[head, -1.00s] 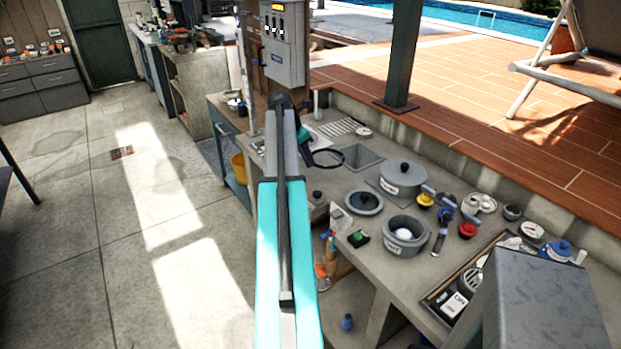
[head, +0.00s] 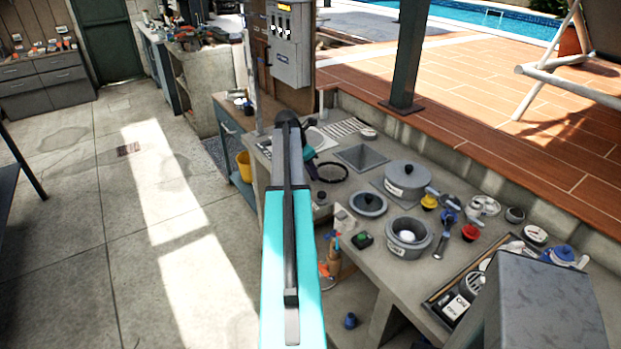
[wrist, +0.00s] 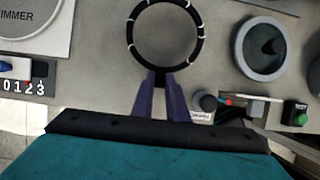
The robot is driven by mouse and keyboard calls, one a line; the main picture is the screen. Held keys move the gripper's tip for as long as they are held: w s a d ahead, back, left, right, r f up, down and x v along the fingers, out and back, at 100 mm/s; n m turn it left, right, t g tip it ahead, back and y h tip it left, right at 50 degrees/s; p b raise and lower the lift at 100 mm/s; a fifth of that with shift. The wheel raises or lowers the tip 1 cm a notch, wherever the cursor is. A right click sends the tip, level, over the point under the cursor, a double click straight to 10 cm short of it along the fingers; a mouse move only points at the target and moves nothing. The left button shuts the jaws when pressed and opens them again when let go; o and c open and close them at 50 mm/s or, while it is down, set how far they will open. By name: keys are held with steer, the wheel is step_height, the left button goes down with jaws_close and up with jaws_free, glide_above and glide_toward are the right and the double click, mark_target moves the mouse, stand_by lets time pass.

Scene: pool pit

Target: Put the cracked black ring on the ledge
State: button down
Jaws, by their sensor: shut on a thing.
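The black ring (wrist: 130,32) has white crack-like marks around its rim. My gripper (wrist: 166,80) is shut on the near edge of the ring, which sticks out ahead of the fingertips over the grey counter. In the head view the ring (head: 332,183) appears just left of and below a square recess. My gripper there (head: 311,157) is partly hidden by my arm. I cannot tell whether the ring touches the counter. A low grey ledge-like wall (head: 450,153) runs behind the counter, below the tiled deck.
The counter holds a square recess (head: 361,157), a lidded pot (head: 403,177), a loose lid (head: 368,204), an open pot (head: 408,250) and several small coloured items. In the wrist view a round grey dish-like thing (wrist: 246,62) lies right of the ring, with a small knob (wrist: 207,103) near my fingers.

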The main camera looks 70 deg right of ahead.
steer(key=shift+f, duration=1.2)
steer(key=shift+f, duration=0.1)
steer(key=c, duration=1.7)
jaws_free()
steer(key=shift+c, duration=0.2)
steer(key=b+v, duration=0.2)
steer(key=v, duration=1)
steer(key=shift+s, duration=0.1)
